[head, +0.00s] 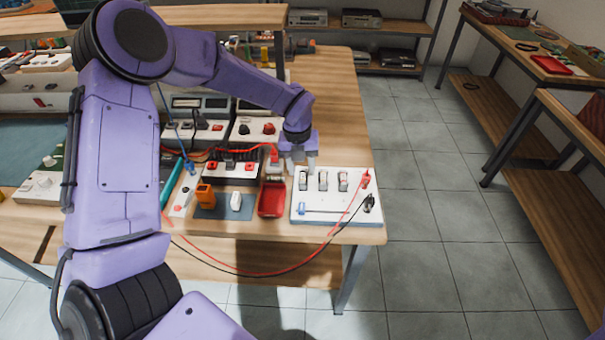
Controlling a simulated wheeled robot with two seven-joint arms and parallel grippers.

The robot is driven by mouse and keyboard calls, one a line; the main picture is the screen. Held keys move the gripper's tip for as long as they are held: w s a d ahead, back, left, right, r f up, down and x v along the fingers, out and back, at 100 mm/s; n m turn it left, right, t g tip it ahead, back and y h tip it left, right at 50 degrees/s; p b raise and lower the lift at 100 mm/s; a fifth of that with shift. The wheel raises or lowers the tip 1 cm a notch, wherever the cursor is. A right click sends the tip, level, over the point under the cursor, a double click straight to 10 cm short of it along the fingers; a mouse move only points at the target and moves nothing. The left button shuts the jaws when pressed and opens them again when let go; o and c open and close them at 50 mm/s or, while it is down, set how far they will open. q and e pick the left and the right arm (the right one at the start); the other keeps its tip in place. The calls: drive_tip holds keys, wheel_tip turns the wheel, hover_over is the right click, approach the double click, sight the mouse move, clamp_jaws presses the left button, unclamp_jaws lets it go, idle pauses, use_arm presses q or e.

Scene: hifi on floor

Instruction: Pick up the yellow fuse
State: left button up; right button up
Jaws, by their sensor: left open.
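I cannot pick out a yellow fuse; the small parts are too fine to tell, and my gripper may hide some. A white board (340,212) with several upright fuse-like parts in holders (323,181) lies at the front right of the workbench. A small blue piece (304,209) is at its front left. My left gripper (298,166) points down over the back left of the board, just behind the leftmost holder. It is open, with nothing visible between its fingers. My right gripper is not in view.
Red and black leads (262,273) hang over the bench's front edge. Powered units (256,130) stand behind. The bench (342,100) is bare at its back right.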

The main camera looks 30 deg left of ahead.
sight(303, 177)
use_arm(q)
drive_tip(key=f, duration=0.1)
drive_tip(key=w+f, duration=0.1)
drive_tip(key=shift+f, duration=0.3)
drive_tip(key=shift+s+r, duration=0.2)
drive_tip(key=shift+s, duration=0.25)
drive_tip(key=c, duration=0.4)
drive_tip(key=shift+d, duration=0.1)
drive_tip(key=c, duration=0.4)
drive_tip(key=o, duration=0.7)
drive_tip(key=shift+c, duration=0.2)
drive_tip(key=shift+o, duration=0.7)
drive_tip(key=shift+w+a+f, duration=0.1)
drive_tip(key=shift+w+a, duration=0.1)
